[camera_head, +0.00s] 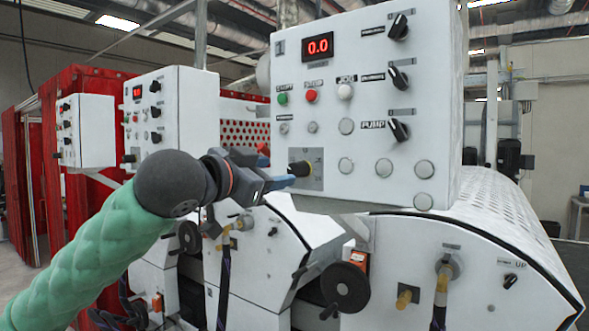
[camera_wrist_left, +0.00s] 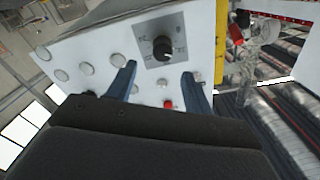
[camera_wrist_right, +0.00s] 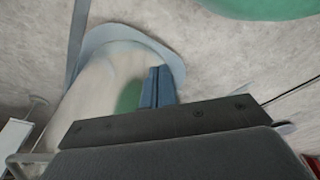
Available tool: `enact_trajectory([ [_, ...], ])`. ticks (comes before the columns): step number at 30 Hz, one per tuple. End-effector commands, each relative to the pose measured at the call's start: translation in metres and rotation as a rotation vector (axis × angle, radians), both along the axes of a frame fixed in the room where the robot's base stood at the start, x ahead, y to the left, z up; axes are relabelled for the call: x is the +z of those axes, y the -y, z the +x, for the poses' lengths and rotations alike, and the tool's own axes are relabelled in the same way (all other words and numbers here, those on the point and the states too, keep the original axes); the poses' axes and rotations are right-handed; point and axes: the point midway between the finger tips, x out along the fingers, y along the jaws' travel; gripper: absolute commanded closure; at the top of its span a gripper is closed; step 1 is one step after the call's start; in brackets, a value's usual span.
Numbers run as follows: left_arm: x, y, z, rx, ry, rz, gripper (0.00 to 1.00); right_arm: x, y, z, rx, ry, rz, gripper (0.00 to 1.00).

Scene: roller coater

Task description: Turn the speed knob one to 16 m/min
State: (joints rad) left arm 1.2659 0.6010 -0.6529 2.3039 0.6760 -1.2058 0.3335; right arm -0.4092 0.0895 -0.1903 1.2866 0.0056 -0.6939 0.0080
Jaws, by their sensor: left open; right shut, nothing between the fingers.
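The control box (camera_head: 370,100) is white, with a red display (camera_head: 318,46) that reads 0.0. A black knob (camera_head: 301,168) sits on a grey square plate at the box's lower left. The knob also shows in the left wrist view (camera_wrist_left: 162,48), its plate marks too small to read. My left gripper (camera_head: 287,178) is open at the knob's left side. In the left wrist view its blue fingers (camera_wrist_left: 158,76) stand apart, with the knob just beyond and between their tips; I cannot tell whether they touch it. My right gripper (camera_wrist_right: 158,85) is shut and empty, over the floor.
Three more black knobs, including the pump knob (camera_head: 398,130), line the box's right side. Below are white machine housings with a black handwheel (camera_head: 345,287). Another control box (camera_head: 172,115) stands behind at left.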

Motion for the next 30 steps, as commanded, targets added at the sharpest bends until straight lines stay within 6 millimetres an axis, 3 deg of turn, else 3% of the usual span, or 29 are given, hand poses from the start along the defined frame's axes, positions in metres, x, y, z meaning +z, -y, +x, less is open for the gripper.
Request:
enact_trajectory([
  [11,0.003,0.019,0.027,0.001,-0.007,-0.006,0.49,-0.022,0.013,-0.013,0.007,0.016,-0.009,1.00],
  [21,0.002,0.040,0.057,0.002,-0.006,-0.006,0.49,-0.043,0.025,-0.040,0.014,0.021,-0.017,1.00],
  [30,0.000,0.046,0.064,0.001,-0.004,-0.005,0.49,-0.049,0.028,-0.050,0.014,0.016,-0.018,1.00],
])
